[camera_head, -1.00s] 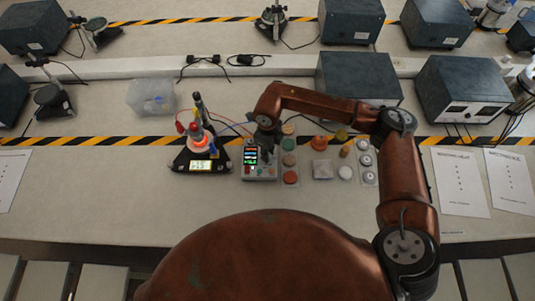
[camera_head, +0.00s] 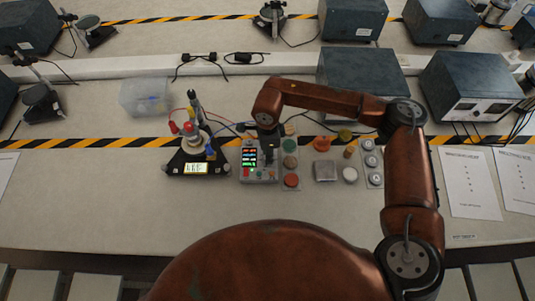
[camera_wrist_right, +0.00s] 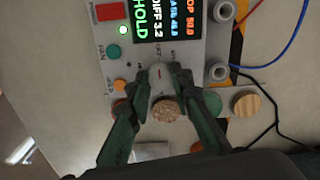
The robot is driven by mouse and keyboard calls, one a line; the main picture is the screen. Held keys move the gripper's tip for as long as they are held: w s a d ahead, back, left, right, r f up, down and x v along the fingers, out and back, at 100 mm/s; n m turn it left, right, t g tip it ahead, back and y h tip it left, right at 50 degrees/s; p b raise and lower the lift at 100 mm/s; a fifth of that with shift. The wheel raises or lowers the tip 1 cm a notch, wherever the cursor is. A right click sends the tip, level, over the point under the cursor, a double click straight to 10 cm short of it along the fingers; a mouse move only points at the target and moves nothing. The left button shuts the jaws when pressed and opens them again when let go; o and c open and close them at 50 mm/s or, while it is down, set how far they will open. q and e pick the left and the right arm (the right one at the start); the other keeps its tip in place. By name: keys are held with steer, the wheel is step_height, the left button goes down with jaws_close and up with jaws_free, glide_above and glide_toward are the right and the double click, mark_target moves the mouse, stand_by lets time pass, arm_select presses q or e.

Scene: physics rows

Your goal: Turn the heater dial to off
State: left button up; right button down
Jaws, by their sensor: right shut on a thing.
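The heater control box (camera_head: 247,174) stands on the bench in the middle of the head view, with a lit display (camera_wrist_right: 152,22) reading HOLD and DIFF 3.2 in the right wrist view. The heater dial (camera_wrist_right: 160,77) is a small pale grey knob below the display. My right gripper (camera_wrist_right: 159,69) is shut on the dial, one green finger on each side. In the head view my right gripper (camera_head: 268,155) reaches down onto the box and hides the dial. The heater stand (camera_head: 186,156) with its dark base is left of the box; no orange glow shows on it.
A tray of round discs (camera_head: 290,164) is close to the right of the box. A clear bin (camera_head: 146,97) stands behind the heater stand. Red and blue wires run behind the box.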

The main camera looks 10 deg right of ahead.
stand_by(0.5)
steer(key=c, duration=1.7)
jaws_free()
steer(key=shift+r, duration=0.1)
step_height(320, 180, up, 12)
steer(key=shift+f, duration=0.1)
